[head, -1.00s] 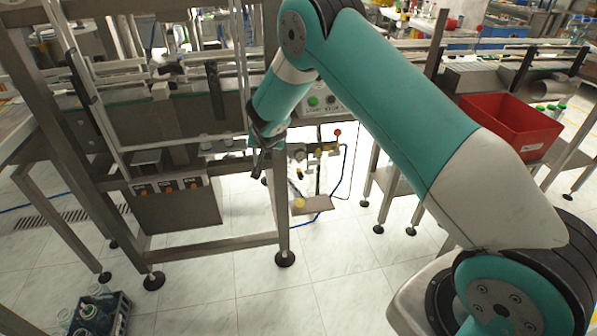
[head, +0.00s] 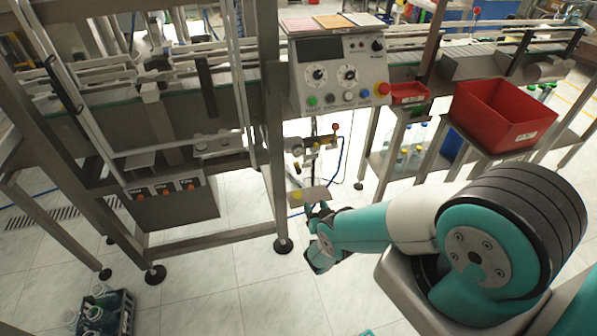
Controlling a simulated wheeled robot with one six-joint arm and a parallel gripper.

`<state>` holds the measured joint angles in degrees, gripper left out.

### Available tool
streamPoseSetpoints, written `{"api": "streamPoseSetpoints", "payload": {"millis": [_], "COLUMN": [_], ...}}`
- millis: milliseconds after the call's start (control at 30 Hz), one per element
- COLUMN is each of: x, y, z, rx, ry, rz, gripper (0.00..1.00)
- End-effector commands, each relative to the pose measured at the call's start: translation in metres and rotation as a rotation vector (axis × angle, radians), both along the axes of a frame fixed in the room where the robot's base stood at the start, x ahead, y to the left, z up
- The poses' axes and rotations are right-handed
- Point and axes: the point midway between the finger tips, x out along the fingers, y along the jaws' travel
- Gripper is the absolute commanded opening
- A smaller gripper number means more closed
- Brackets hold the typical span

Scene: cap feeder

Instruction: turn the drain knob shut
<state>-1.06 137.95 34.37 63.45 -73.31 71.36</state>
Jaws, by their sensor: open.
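The small air unit (head: 318,143) hangs beside the frame leg below the control box, with a red ball-shaped knob (head: 335,127) at its top right. Below it, a small yellow round part (head: 297,197) shows at the left of a pale plate (head: 314,195). This may be the drain knob, but it is too small to tell, and its turn position cannot be read. My gripper (head: 316,210) is open and seems empty. It is low, just below and right of the yellow part in the picture. A gap to it cannot be judged.
A steel frame leg (head: 274,180) stands close left of the gripper. The control box (head: 340,75) is above. A blue hose (head: 338,158) hangs right of the air unit. A red bin (head: 503,115) is at right, and a bottle crate (head: 103,313) at lower left. Floor ahead is clear.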

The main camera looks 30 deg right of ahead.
Motion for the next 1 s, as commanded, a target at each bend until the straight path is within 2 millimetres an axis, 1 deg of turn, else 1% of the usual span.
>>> {"api": "streamPoseSetpoints", "payload": {"millis": [167,300,500,800,1000], "x": [0.024,0.052,0.087,0.125,0.144], "y": [-0.006,-0.013,-0.021,-0.031,-0.035], "z": [-0.004,-0.006,-0.007,-0.008,-0.008], "rx": [0.001,0.001,0.002,0.002,0.001], "ry": [-0.005,-0.004,-0.004,-0.002,-0.002], "rz": [-0.001,-0.001,0.000,-0.001,0.000], "gripper": [0.52,0.52,0.52,0.52,0.52]}}
